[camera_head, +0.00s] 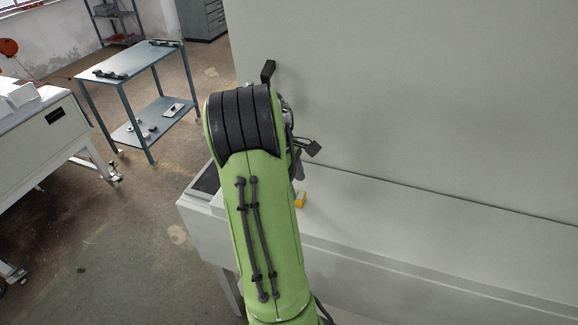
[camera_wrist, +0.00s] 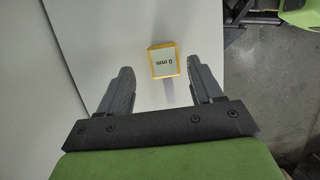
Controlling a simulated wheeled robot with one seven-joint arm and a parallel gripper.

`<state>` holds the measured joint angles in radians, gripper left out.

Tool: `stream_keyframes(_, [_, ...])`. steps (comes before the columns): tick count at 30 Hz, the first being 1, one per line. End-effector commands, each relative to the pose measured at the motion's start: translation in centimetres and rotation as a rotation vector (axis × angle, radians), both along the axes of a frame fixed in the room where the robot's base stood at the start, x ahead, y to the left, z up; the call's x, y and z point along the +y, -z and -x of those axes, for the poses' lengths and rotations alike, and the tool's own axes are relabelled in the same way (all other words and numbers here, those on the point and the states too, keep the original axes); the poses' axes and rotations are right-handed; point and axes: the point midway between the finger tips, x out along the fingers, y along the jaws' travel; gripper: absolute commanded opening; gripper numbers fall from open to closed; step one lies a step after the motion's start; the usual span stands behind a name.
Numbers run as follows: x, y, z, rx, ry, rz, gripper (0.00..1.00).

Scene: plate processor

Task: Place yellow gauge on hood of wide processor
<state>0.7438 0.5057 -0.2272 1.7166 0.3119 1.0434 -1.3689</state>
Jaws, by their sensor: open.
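The yellow gauge (camera_wrist: 165,60) is a small yellow-edged block with a white face reading "0 mm". It lies on a white surface in the wrist view, and part of it shows as a yellow spot (camera_head: 300,200) beside my arm in the head view. My gripper (camera_wrist: 157,76) is open and empty. Its fingers point toward the gauge, which appears between the fingertips, nearer the right one. I cannot tell the height between them. The large white machine (camera_head: 420,110), apparently the wide processor, fills the right of the head view, with a white ledge (camera_head: 420,235) in front.
My green arm hides part of the ledge in the head view. A blue-grey two-tier table (camera_head: 120,66) with small dark parts stands at the back left. Another white machine (camera_head: 42,135) is at the far left. Concrete floor (camera_head: 120,245) lies open between.

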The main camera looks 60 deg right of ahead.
Motion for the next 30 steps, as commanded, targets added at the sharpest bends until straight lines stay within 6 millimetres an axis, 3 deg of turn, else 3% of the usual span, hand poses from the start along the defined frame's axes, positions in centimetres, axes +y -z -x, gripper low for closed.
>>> stream_keyframes(3, [0.1, -3.7, -1.1, -0.003, -0.003, 0.005, 0.65])
stream_keyframes(9, [0.3, -7.7, -2.3, 0.000, -0.002, 0.003, 0.65])
stream_keyframes(20, [1.0, -8.9, -2.9, -0.014, 0.000, 0.006, 0.65])
stream_keyframes(23, [4.1, -10.5, -4.2, -0.089, 0.006, 0.038, 0.65])
stream_keyframes(27, [12.5, -13.6, -6.0, -0.279, 0.026, 0.082, 0.65])
stream_keyframes(30, [19.3, -15.1, -5.7, -0.432, 0.045, 0.083, 0.65])
